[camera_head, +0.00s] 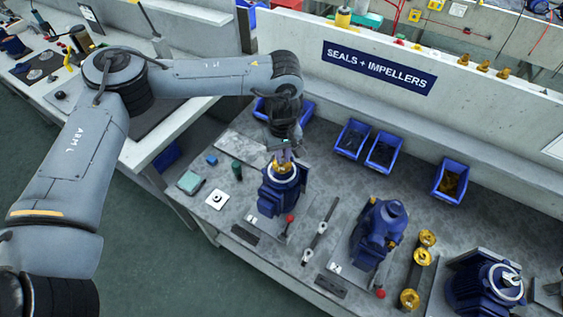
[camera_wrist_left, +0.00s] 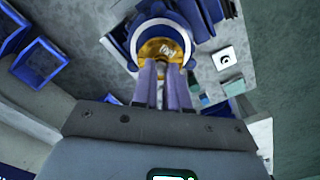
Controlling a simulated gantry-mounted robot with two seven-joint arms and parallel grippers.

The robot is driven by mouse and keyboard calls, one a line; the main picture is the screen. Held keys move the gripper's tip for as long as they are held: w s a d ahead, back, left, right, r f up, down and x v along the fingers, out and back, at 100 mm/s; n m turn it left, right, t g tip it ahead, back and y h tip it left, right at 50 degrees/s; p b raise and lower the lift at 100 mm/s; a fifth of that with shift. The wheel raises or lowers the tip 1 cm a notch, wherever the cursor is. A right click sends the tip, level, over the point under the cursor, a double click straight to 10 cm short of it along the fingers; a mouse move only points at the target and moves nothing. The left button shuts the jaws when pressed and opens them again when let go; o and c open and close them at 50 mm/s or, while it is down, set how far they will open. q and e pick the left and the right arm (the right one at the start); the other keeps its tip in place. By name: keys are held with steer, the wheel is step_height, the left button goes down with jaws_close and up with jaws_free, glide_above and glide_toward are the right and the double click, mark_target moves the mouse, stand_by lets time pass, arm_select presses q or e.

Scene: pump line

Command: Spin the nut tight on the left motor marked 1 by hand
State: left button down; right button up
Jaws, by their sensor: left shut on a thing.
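The left motor (camera_head: 272,197) is a blue unit standing upright on the grey bench, with a pale ring and a brass-coloured part (camera_head: 283,170) on its top. My left gripper (camera_head: 285,156) points down at this top. In the left wrist view the left gripper (camera_wrist_left: 162,68) has its two fingers close together at the brass part (camera_wrist_left: 160,50), inside the motor's white ring (camera_wrist_left: 183,24). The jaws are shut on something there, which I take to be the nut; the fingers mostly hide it. My right gripper is not in view.
A second blue motor (camera_head: 378,232) and a third (camera_head: 484,290) stand to the right. Brass impellers (camera_head: 409,299) and a bar tool (camera_head: 321,229) lie between them. Blue bins (camera_head: 383,152) line the back below the sign. A green cylinder (camera_head: 236,171) stands just left of the left motor.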

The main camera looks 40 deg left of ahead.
arm_select(q)
steer(key=shift+b, duration=0.65)
steer(key=shift+d+r+p, duration=0.2)
steer(key=shift+p, duration=0.25)
steer(key=shift+m+p, duration=0.5)
steer(key=shift+p, duration=0.1)
steer(key=shift+a+f+p, duration=0.1)
steer(key=shift+f+p, duration=0.05)
steer(key=shift+p, duration=0.45)
steer(key=c, duration=1.3)
jaws_free()
steer(key=shift+f, duration=0.1)
steer(key=shift+a, duration=0.1)
